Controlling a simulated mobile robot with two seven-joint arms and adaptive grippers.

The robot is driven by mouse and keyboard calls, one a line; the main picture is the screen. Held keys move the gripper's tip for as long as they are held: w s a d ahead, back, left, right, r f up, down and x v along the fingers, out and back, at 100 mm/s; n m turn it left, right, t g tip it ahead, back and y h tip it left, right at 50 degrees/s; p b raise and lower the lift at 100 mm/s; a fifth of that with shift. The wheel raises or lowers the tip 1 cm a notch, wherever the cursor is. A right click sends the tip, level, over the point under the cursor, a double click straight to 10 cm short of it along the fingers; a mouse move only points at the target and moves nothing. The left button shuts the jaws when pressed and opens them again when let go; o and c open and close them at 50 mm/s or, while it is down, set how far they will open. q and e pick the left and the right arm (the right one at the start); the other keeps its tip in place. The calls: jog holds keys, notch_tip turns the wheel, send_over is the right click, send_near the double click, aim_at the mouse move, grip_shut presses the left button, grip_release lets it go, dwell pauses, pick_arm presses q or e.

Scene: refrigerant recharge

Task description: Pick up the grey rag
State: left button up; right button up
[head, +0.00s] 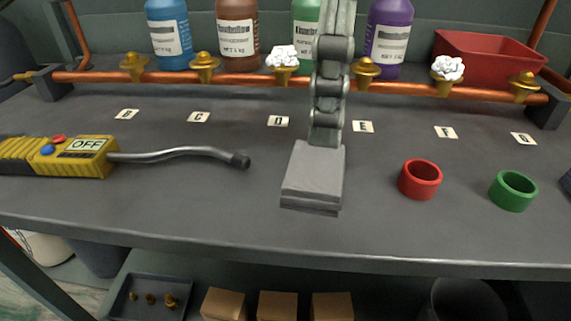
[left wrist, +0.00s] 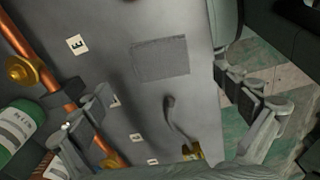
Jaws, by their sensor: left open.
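The grey rag (head: 313,182) lies folded and flat on the dark workbench (head: 200,218), near the middle of the head view. It also shows in the left wrist view (left wrist: 160,58), lying clear between the spread fingers. My left gripper (head: 326,128) hangs from the top of the head view, seen edge-on, in line with the rag's far edge. Its two fingers are apart in the left wrist view (left wrist: 172,100), with nothing between them. My right gripper is not in view.
A copper pipe (head: 225,78) with brass valves runs along the back, with bottles behind it. A yellow detector (head: 55,157) with a bent probe (head: 180,153) lies left of the rag. A red ring (head: 420,179) and a green ring (head: 513,191) stand to the right.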

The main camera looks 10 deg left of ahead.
aim_at(325, 166)
pick_arm(q)
jog(key=shift+a+f, duration=0.1)
jog(key=shift+f, duration=0.1)
notch_tip(325, 166, down, 7)
jog(key=shift+f, duration=0.2)
jog(key=c, duration=1.1)
